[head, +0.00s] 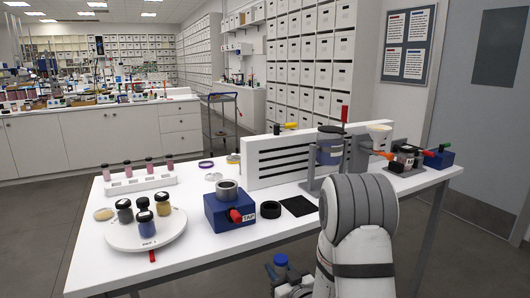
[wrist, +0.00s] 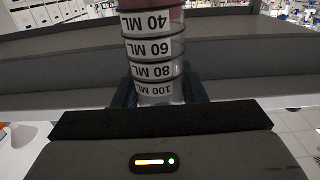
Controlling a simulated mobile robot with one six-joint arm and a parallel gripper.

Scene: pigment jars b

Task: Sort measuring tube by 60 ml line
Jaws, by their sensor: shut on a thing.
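My gripper (wrist: 160,98) is shut on a clear measuring tube (wrist: 154,70) in the wrist view. Its labels read 40, 60, 80 and 100 ML and appear upside down, with 100 ML nearest the gripper. Dark pink content shows at the picture's top edge, by the 40 ML label; the wall around 60 ML and beyond looks clear. The tube's far end is out of view. In the head view my gripper (head: 292,288) is at the bottom edge, in front of the table, partly cut off. A blue cap (head: 281,260) shows there; I cannot tell if it belongs to the tube.
On the white table (head: 190,262) stand a white rack (head: 140,185) with several dark-capped pink vials, a round turntable (head: 125,238) with jars, a blue tap box (head: 222,212), a black mat (head: 298,206) and a slotted white panel (head: 280,160). The table's front left is clear.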

